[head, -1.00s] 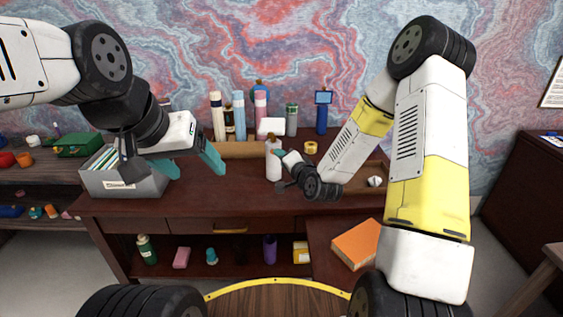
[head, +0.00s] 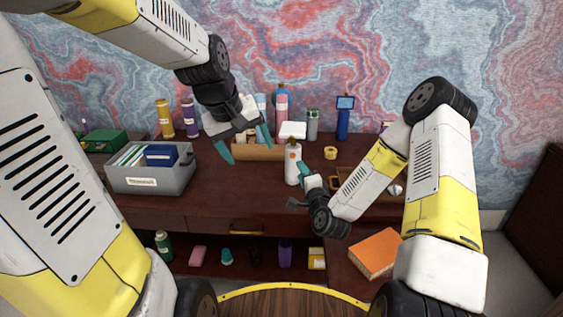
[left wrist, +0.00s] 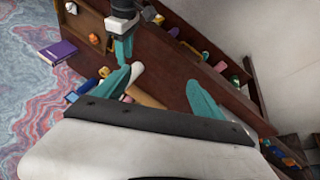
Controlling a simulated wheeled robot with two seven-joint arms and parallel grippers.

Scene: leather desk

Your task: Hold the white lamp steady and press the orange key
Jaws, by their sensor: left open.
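A white upright body (head: 293,170), which I take for the white lamp, stands near the middle of the desk. A white rounded block shows just above it; I cannot tell whether they are joined. I cannot make out an orange key. My left gripper (head: 247,147) is open, with teal fingers pointing down, left of the white body and apart from it. In the left wrist view its jaws (left wrist: 160,76) are empty. My right gripper (head: 303,172) is at the right side of the white body; its grip is hidden, and I cannot tell whether it touches.
A grey bin (head: 150,180) with folders stands at the left of the desk. A wooden rack (head: 258,152) with several bottles lies along the back. A blue item (head: 343,120) stands behind right. An orange book (head: 375,254) lies lower right. The desk front left of centre is clear.

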